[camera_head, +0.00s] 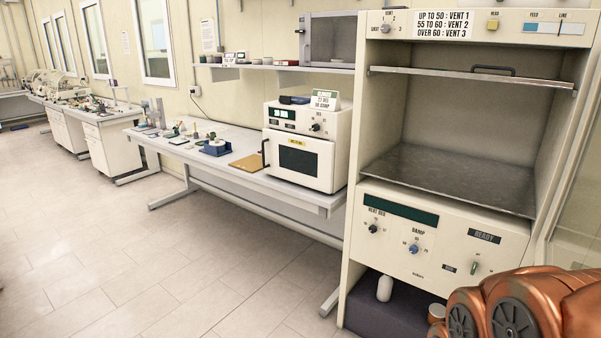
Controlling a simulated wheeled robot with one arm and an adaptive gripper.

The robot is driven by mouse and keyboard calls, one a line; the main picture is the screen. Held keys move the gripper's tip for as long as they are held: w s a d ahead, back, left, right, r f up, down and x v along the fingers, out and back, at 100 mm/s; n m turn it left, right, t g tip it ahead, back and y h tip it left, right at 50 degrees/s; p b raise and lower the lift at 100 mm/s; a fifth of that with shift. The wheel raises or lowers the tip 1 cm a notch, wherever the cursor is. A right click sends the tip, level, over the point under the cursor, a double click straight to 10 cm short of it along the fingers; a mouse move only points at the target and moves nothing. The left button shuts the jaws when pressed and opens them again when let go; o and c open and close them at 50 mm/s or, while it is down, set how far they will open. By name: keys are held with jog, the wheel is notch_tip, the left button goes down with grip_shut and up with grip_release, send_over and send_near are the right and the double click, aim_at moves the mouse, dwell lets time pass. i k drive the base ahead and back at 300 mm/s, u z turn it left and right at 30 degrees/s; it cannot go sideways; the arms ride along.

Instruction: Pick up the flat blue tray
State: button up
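A small blue tray-like object (215,148) lies on the long grey workbench, left of the white oven. It looks like a low block or tray with something on top, too small to tell. A flat dark blue item (294,100) lies on top of the oven; I cannot tell which of the two is the flat blue tray. Copper-coloured links of my arm show at the lower right, in front of the cabinet. My gripper is not in view.
The white oven (305,145) stands on the workbench (240,131), with a tan board (247,162) beside it. A tall cabinet (445,230) with an empty dark shelf (450,178) stands at the right. Several small items crowd the bench's left part. The tiled floor (150,270) in front is clear.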

aim_at(283, 99)
jog(key=u, duration=0.3)
jog(key=i, duration=2.2)
jog(key=u, duration=1)
jog(key=i, duration=0.95)
jog(key=u, duration=0.35)
